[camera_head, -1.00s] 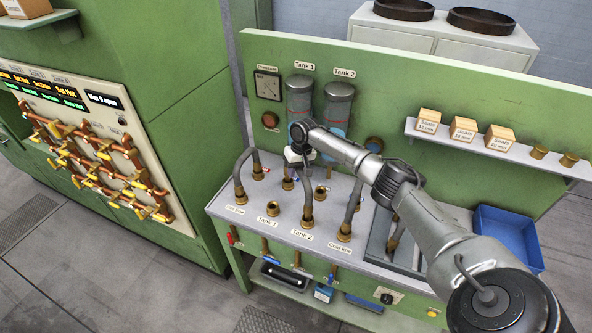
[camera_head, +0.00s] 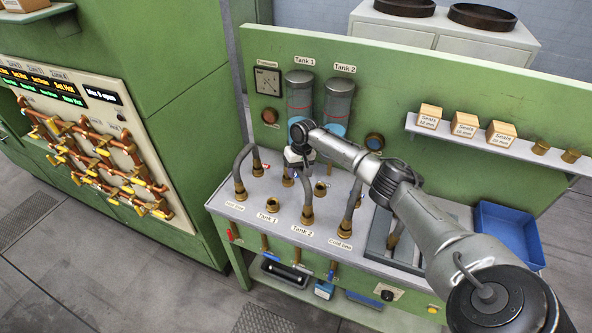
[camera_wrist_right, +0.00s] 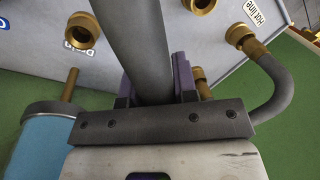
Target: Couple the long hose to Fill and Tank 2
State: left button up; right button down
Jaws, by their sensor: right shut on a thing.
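My right gripper (camera_head: 292,168) is shut on a grey hose over the back row of brass ports. The wrist view shows the hose (camera_wrist_right: 136,35) between the two purple fingers (camera_wrist_right: 155,85). The hose's near end has a brass coupling (camera_head: 307,214) standing at the Tank 2 label (camera_head: 302,230). Its held end is hidden by the gripper, near a brass fitting (camera_head: 288,179) in the back row; I cannot tell whether it is seated. The open Tank 1 port (camera_head: 272,205) stands to the left. My left gripper is not in view.
A grey hose (camera_head: 241,165) arches from Hot line to the back row at the left. Another hose (camera_head: 351,205) stands at Cold line. An open brass port (camera_head: 320,188) is right of the gripper. The two tanks (camera_head: 338,103) are close behind.

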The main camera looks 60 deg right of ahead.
jog(key=shift+f, duration=0.1)
jog(key=c, duration=0.9)
grip_release()
jog(key=shift+o, duration=0.5)
notch_tip(320, 180, up, 14)
jog(key=s+d, duration=0.1)
jog(key=d, duration=0.1)
jog(key=shift+s+f+b, duration=0.2)
jog(key=shift+s+b, duration=0.05)
jog(key=shift+b, duration=0.1)
jog(key=shift+d, duration=0.1)
